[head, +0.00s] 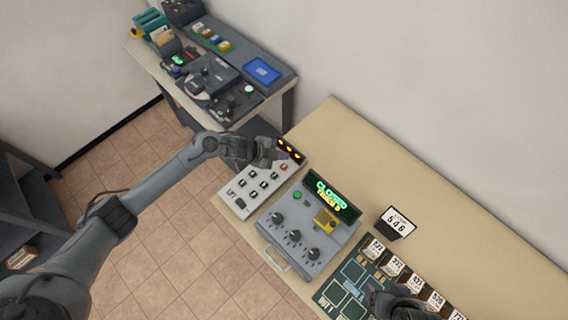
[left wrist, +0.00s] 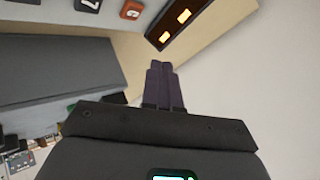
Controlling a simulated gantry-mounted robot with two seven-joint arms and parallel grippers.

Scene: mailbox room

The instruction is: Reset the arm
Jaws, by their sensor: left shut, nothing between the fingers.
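My left arm (head: 125,205) reaches in from the left in the head view. My left gripper (head: 272,152) is over the far end of the white keypad panel (head: 258,187), near its dark display with orange lights. In the left wrist view the two dark fingers (left wrist: 163,85) are together, with nothing between them. Part of the keypad and its orange-lit display (left wrist: 173,27) show beyond the fingers. My right gripper (head: 390,300) is at the bottom right of the head view, over the green board. Its fingers are too unclear to read.
A grey console (head: 310,225) with knobs and a green "CLOSED" screen stands beside the keypad panel. A number sign (head: 397,222) and several numbered slots (head: 392,267) are to the right. A side table (head: 215,75) with devices stands behind. The tan tabletop's back (head: 345,130) is clear.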

